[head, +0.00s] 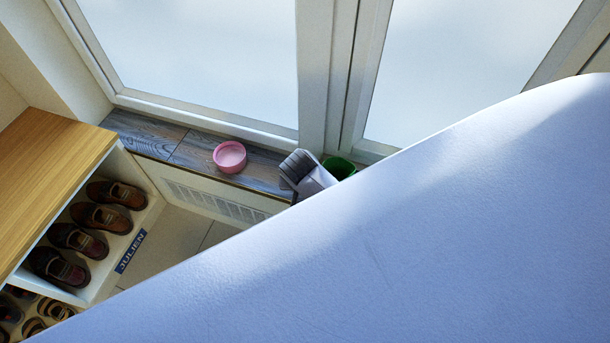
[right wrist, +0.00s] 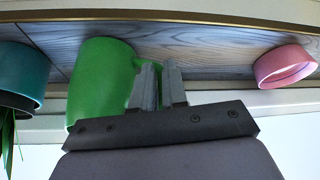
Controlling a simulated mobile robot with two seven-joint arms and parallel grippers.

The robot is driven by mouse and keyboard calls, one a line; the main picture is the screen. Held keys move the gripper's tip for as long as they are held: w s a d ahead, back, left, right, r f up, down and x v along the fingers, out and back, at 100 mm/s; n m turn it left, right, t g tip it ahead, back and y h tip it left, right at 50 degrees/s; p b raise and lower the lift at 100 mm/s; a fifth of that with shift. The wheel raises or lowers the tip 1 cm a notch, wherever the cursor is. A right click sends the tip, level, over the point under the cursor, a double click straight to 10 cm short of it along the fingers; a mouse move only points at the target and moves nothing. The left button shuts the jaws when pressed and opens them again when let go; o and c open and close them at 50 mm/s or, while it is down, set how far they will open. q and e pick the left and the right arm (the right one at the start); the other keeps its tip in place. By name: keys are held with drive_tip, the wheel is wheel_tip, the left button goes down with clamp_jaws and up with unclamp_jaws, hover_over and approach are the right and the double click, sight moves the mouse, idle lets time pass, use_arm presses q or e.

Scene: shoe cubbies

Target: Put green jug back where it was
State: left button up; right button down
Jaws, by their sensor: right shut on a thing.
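The green jug (right wrist: 98,75) fills the left middle of the right wrist view, over the wood-grain window sill (right wrist: 200,45). In the head view only a bit of the jug (head: 338,167) shows, beside the window frame. My right gripper (right wrist: 160,88) is shut on the jug's handle. In the head view the right gripper (head: 299,168) shows as a grey ribbed piece just left of the jug. I cannot tell whether the jug's base touches the sill. My left gripper is not in view.
A pink bowl (head: 230,157) stands on the sill left of the jug. A teal pot (right wrist: 22,75) with a green plant is on the jug's other side. A shoe cubby (head: 60,175) with several shoes stands at left. My own pale arm link hides much of the head view.

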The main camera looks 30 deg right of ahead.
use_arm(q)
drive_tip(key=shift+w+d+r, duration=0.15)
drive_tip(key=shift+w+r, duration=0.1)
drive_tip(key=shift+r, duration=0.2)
use_arm(e)
drive_tip(key=shift+f, duration=0.2)
drive_tip(key=c, duration=1.2)
unclamp_jaws()
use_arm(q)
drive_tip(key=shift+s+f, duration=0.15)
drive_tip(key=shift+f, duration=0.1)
use_arm(e)
drive_tip(key=shift+o, duration=0.2)
drive_tip(key=shift+r, duration=0.15)
